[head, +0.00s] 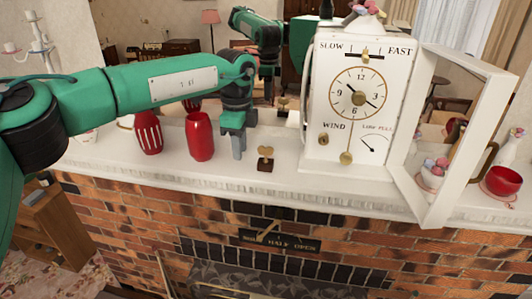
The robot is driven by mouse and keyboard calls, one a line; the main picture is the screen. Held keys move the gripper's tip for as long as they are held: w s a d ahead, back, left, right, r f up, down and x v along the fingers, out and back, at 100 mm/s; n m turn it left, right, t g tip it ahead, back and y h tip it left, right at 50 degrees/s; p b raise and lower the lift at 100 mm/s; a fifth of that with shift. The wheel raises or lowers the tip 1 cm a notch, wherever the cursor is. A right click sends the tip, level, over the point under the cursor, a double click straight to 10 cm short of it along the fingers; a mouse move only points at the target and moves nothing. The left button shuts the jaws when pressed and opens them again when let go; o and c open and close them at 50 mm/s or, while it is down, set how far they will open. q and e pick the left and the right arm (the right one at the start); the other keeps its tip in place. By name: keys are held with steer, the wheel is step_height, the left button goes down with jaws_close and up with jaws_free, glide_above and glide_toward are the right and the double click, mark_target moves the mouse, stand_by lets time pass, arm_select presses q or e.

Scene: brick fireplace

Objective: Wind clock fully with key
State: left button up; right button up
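The white clock (347,100) stands on the mantel with its glazed door (441,208) swung open to the right. Its face has a dial, a SLOW–FAST slider, a brass fitting (323,139) under the word WIND, a LOW–FULL gauge (374,143) and a brass knob (346,158) low in the middle. A small brass key (265,153) stands upright in a dark block left of the clock. My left gripper (238,150) points down just left of the key, apart from it. Its finger spacing cannot be made out. My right gripper is not in view.
Two red vases (200,137) (148,133) stand left of my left gripper. A red cup (503,182) and a flowered ornament (433,173) are by the door at right. A mirror behind the mantel reflects my arm. The mantel's front edge drops to brickwork (220,216).

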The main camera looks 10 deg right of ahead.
arm_select(q)
steer(key=shift+w+d+p, duration=0.2)
steer(key=shift+w+p, duration=0.1)
steer(key=shift+w, duration=0.2)
steer(key=shift+w+d+p, duration=0.2)
steer(key=shift+w+p, duration=0.1)
steer(key=shift+w, duration=0.2)
steer(key=shift+w+d, duration=0.1)
steer(key=shift+w, duration=0.1)
jaws_close()
steer(key=o, duration=1)
jaws_free()
steer(key=shift+r, duration=0.1)
steer(key=shift+r, duration=0.3)
steer(key=shift+s+r+b, duration=0.1)
steer(key=shift+r+b, duration=1.95)
steer(key=shift+r, duration=4.55)
